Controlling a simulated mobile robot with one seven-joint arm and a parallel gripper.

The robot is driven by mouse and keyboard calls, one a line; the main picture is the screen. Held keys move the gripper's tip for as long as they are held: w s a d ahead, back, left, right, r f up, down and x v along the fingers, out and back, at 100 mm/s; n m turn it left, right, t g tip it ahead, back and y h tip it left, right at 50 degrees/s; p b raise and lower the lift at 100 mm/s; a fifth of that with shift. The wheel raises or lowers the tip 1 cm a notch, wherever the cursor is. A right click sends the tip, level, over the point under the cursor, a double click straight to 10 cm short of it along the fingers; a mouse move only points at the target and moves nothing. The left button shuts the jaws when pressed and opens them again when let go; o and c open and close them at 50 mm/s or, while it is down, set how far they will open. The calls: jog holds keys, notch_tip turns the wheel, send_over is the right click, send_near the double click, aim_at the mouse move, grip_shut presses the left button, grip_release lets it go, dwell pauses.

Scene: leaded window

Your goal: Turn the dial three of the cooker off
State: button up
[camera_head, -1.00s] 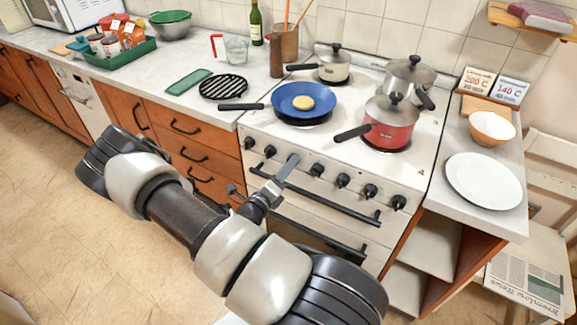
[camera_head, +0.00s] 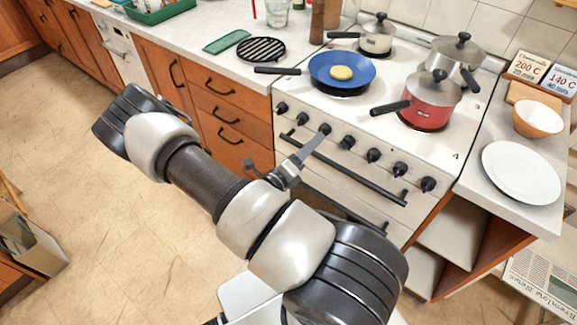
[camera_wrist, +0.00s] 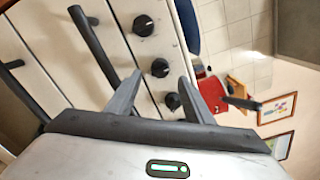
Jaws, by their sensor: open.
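The white cooker (camera_head: 441,151) has a row of several black dials along its front panel. The third dial from the left (camera_head: 325,130) is at the tip of my gripper (camera_head: 318,139) in the head view, partly covered by it. My gripper (camera_wrist: 160,76) is open in the wrist view, its two grey fingers apart. One dial (camera_wrist: 160,68) shows between the fingertips, another (camera_wrist: 173,101) shows nearer the palm, and a third (camera_wrist: 143,25) lies beyond them. I cannot tell whether a finger touches a dial.
A dark oven handle (camera_head: 357,175) runs below the dials, close to my gripper. A blue pan (camera_head: 342,72), a red pot (camera_head: 430,105) and other pots stand on top. A white plate (camera_head: 521,172) lies on the right worktop.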

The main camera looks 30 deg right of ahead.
jog(key=v, duration=1.2)
jog(key=shift+s+a, duration=0.2)
